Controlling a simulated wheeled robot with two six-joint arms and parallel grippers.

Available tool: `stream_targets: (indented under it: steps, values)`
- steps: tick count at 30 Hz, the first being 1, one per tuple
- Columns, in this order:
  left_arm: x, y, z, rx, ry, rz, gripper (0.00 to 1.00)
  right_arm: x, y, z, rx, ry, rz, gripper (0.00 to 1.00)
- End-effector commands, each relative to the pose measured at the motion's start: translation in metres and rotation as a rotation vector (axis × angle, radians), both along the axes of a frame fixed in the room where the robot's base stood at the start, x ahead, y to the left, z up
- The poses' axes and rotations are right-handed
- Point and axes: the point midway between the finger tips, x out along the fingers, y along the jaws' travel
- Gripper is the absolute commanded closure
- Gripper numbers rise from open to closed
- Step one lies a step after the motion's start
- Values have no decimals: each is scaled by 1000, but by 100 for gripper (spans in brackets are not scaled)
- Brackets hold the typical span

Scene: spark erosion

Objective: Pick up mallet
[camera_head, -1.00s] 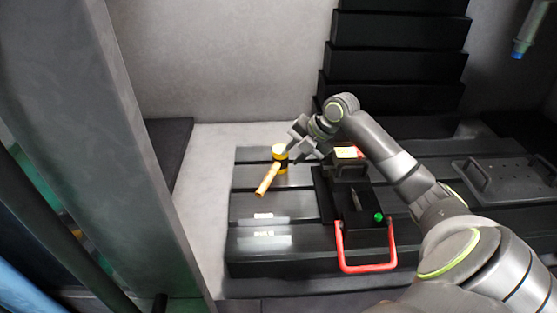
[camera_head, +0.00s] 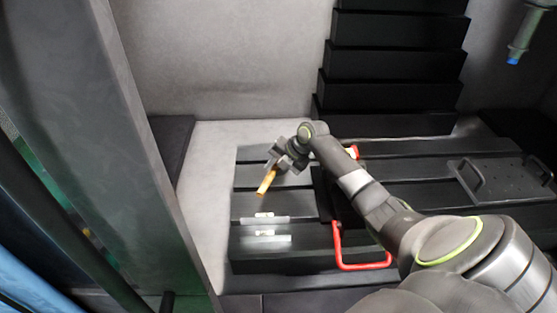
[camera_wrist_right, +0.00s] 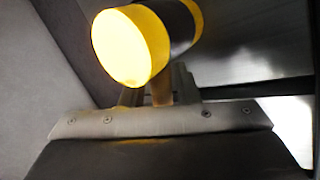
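The mallet has a yellow head with a dark middle band and a tan-orange handle. In the right wrist view the yellow mallet head (camera_wrist_right: 130,47) is large and close, just beyond the fingers. My right gripper (camera_head: 277,162) is at the mallet, near where handle and head meet. In the right wrist view the handle stands between its fingers (camera_wrist_right: 160,90), which look apart. Contact with the handle cannot be made out. My left gripper is not in view.
A black block with a red handle (camera_head: 362,266) stands right of the mallet, partly behind my right arm. Small pale bars (camera_head: 267,236) lie at the table's front. A plate with grips (camera_head: 505,180) is at the right. Black stepped covers (camera_head: 392,70) rise behind.

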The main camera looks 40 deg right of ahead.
Motion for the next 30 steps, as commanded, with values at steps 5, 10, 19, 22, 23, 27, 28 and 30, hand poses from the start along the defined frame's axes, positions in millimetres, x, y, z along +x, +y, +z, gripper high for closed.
stream_targets:
  steps: [5,10,19,22,23,27,28,30]
  values:
    - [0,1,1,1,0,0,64,1,1,-3,0,0,1,72]
    - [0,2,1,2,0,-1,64,1,1,-3,0,0,1,80]
    - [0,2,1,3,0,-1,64,1,1,-3,0,0,0,100]
    - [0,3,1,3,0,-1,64,1,1,-2,0,0,0,100]
    - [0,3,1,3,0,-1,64,1,1,-3,0,0,0,100]
    - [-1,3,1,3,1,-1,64,2,1,-1,-1,-3,1,100]
    - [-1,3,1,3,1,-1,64,2,1,-1,-1,-3,1,100]
    - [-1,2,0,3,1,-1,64,2,1,0,-1,-3,1,100]
